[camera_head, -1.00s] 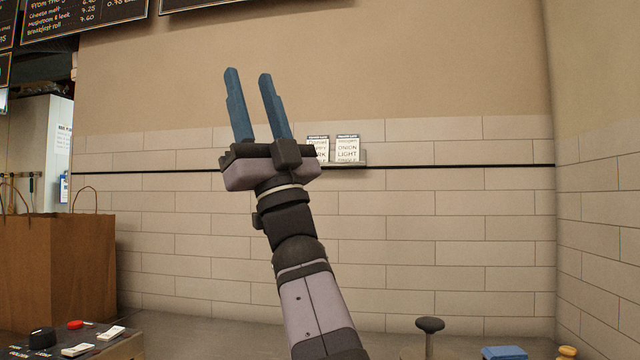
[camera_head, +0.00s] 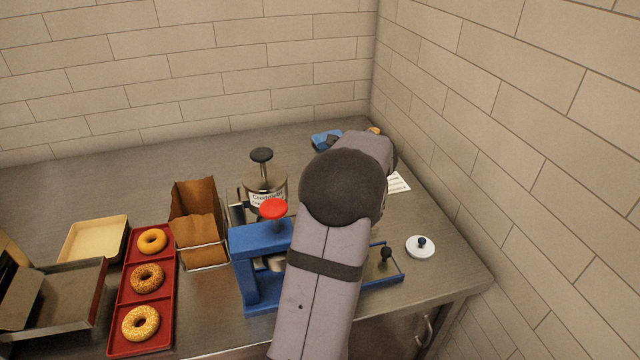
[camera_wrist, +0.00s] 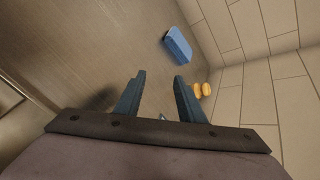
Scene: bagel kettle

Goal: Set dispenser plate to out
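A metal canister (camera_head: 265,187) with a black knob and a partly readable label stands on the counter behind a blue press-like frame (camera_head: 245,262). The frame carries a red knob (camera_head: 273,208), and a rod with a black knob (camera_head: 386,254) reaches out at its right. I cannot tell which part is the dispenser plate; my arm covers much of this area. My gripper (camera_wrist: 158,78) is open and empty in the wrist view, above the counter near a blue block (camera_wrist: 178,46). In the head view its fingers are hidden behind my arm.
A red tray (camera_head: 119,318) holds bagels, left of a brown paper bag (camera_head: 196,210) in a wire holder. A cream tray (camera_head: 95,238) and a metal tray (camera_head: 62,300) stand farther left. A white lid (camera_head: 420,248) lies at right. Tiled walls close the back and right.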

